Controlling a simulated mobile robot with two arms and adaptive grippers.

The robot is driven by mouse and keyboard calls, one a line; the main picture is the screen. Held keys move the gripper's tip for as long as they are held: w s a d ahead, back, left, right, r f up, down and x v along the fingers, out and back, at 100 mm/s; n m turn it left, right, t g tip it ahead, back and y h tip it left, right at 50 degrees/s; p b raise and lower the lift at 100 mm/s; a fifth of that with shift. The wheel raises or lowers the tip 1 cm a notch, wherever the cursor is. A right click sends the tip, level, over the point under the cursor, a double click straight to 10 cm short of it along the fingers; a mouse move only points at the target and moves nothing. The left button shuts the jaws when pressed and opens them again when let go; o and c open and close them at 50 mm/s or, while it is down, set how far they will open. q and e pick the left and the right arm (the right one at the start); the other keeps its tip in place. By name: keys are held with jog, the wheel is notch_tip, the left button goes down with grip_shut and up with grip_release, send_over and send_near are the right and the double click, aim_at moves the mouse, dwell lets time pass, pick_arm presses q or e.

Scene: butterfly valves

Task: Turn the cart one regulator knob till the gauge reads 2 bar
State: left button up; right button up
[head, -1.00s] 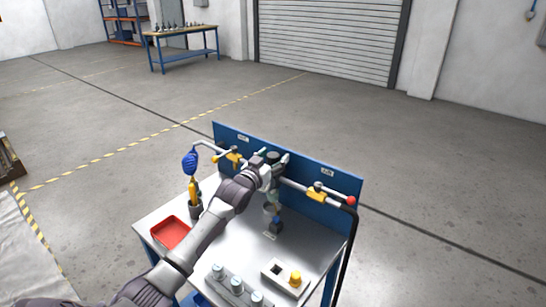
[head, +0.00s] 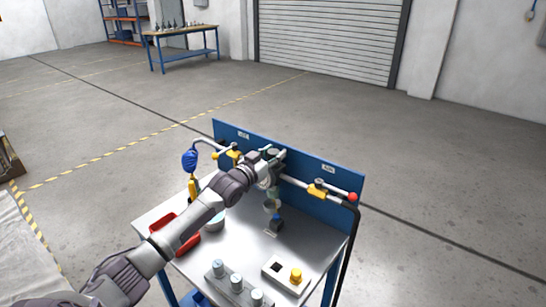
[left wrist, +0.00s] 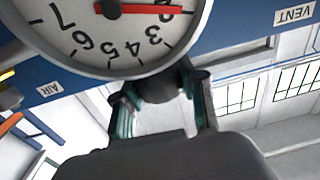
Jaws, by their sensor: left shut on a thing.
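My left gripper (head: 268,172) reaches to the middle of the blue panel on the cart. In the left wrist view its two fingers (left wrist: 163,108) are closed around the dark regulator knob (left wrist: 160,85), just below the gauge. The gauge (left wrist: 115,40) has a white face, with its upper part cut off by the frame. Its red needle (left wrist: 155,9) points right and lies close beside the numeral 2. In the head view my gripper and arm hide most of the knob. My right gripper is not in view.
The panel (head: 325,185) carries pipes with yellow valves (head: 317,190) and a red end (head: 352,197). The cart top holds a red tray (head: 188,245), a grey block with pale knobs (head: 237,285) and a yellow-knobbed box (head: 296,275). Open floor surrounds the cart.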

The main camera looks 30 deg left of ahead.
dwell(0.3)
pick_arm(q)
jog(key=o, duration=1.2)
jog(key=shift+c, duration=0.2)
jog(key=shift+s+f, duration=0.1)
jog(key=shift+s, duration=0.15)
jog(key=s, duration=1.1)
jog(key=shift+s+a, duration=0.2)
jog(key=shift+s, duration=0.05)
